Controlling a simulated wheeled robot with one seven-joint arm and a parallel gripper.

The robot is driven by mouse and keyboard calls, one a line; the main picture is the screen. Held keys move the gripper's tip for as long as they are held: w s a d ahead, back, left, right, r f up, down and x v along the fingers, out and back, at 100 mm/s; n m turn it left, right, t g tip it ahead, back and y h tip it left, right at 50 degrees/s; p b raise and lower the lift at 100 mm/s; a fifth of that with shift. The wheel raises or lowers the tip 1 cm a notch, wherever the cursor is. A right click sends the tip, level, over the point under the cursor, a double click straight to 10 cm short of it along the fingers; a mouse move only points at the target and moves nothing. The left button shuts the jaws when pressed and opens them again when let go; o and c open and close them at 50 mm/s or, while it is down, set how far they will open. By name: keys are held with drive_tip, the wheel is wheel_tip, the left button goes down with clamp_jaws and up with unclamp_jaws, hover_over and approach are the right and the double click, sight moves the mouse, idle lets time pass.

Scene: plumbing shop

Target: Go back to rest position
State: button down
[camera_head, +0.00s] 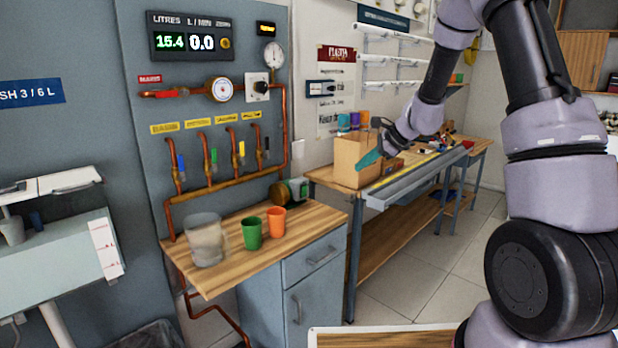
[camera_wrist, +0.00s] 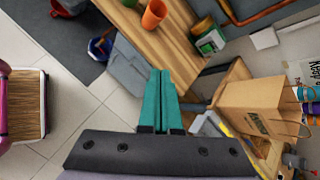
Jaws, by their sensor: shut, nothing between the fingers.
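The wooden counter (camera_head: 290,236) holds a clear pitcher (camera_head: 206,242), a green cup (camera_head: 252,233) and an orange cup (camera_head: 276,221). Open tiled floor (camera_head: 440,265) lies right of the counter.

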drive_tip(key=s+d+r+n+h, duration=0.15)
drive_tip(key=s+r+n, duration=0.55)
drive_tip(key=s+r, duration=0.85)
drive_tip(key=s+d+r+n+t+h, duration=0.1)
drive_tip(key=s+d+r+n+h, duration=0.1)
drive_tip(key=s, duration=0.7)
drive_tip(key=s+d+r+n+t+h, duration=0.1)
drive_tip(key=s+d+n, duration=0.3)
drive_tip(key=s, duration=0.5)
drive_tip(key=shift+d+r+n+h, duration=0.35)
drive_tip(key=shift+r+h, duration=0.1)
drive_tip(key=shift+r, duration=0.45)
